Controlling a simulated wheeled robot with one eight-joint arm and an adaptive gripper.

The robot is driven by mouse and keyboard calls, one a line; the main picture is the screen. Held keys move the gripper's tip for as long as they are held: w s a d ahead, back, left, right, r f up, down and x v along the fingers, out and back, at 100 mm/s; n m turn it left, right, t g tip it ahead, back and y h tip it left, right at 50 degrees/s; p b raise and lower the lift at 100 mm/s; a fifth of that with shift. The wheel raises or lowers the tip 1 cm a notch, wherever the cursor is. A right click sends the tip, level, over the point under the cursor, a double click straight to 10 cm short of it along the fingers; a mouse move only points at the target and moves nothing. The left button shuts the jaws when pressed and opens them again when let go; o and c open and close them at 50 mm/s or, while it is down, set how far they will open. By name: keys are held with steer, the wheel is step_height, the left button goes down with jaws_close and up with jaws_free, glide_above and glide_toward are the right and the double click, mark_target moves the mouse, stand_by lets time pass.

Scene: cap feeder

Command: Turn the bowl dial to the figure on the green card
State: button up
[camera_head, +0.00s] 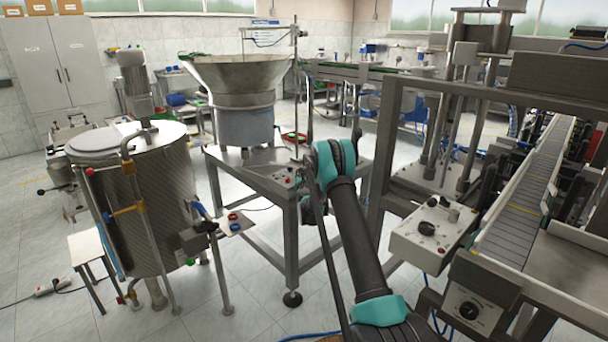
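The bowl feeder (235,85) stands on a steel table (250,165) left of centre, with a wide metal bowl on a grey drum. Small controls (286,178) sit at the table's right front corner, close left of my wrist; they are too small to read. I cannot tell which one is the bowl dial or where it points. I cannot make out a green card with a figure. My arm reaches up from the bottom, right of these controls. My gripper is at its far end, mostly hidden by the teal and black wrist, so its fingers cannot be judged.
A control box (430,232) with black knobs is right of my arm. A conveyor (515,215) with a round dial (468,311) on its front panel runs along the right. A steel tank (140,200) with pipes stands left.

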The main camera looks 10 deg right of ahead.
jaws_close()
steer(key=shift+d+n+y, duration=0.1)
steer(key=shift+n+y, duration=0.3)
steer(key=shift+y, duration=0.2)
steer(key=shift+n+y, duration=0.6)
steer(key=shift+y, duration=0.4)
steer(key=shift+n+g+y, duration=0.65)
steer(key=shift+n+y, duration=0.65)
steer(key=shift+y, duration=0.6)
steer(key=shift+n+g+y, duration=0.65)
steer(key=shift+n+y, duration=0.65)
steer(key=shift+y, duration=0.6)
steer(key=shift+o, duration=1.5)
jaws_free()
